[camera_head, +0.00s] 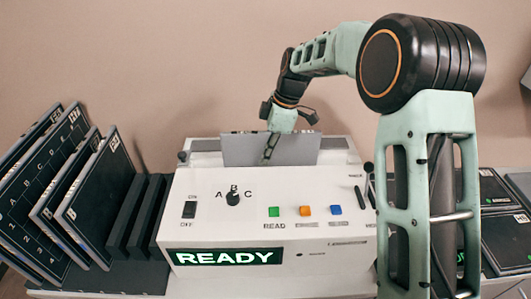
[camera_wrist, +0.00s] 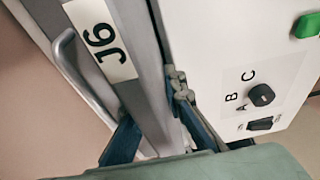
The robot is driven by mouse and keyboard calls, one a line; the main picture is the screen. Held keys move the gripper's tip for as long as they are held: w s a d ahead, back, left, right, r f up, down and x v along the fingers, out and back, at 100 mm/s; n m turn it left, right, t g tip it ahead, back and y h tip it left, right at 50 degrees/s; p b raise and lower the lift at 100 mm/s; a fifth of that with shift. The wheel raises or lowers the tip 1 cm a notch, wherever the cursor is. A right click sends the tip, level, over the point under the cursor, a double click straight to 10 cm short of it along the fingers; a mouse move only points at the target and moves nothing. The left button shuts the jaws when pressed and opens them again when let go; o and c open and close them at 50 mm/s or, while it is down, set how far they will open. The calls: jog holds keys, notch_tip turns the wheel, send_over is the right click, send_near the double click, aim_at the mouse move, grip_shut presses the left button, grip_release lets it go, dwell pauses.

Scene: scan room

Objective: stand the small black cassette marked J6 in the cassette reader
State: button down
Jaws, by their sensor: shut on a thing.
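The cassette marked J6 (camera_wrist: 100,38) shows its white label in the wrist view, on a grey edge with a handle beside it. My gripper (camera_wrist: 160,130) is shut on it, one blue finger on each side. In the head view my gripper (camera_head: 270,148) reaches down to a grey upright panel (camera_head: 240,150), which appears to be this cassette. It stands at the top of the white cassette reader (camera_head: 215,215). Its lower edge meets the reader's top; how deep it sits I cannot tell. The reader's screen says READY.
A black rack (camera_head: 130,225) at the left holds several large dark cassettes (camera_head: 88,190), leaning. More dark cassettes (camera_head: 500,235) lie at the right behind my arm. The reader's front has a switch, an A-B-C knob (camera_head: 233,199) and coloured buttons. A small lever (camera_head: 368,168) stands at its right.

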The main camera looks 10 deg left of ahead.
jog(key=c, duration=1.9)
grip_release()
jog(key=shift+f, duration=0.1)
jog(key=shift+s+f, duration=0.1)
jog(key=v, duration=1.2)
jog(key=shift+r, duration=0.2)
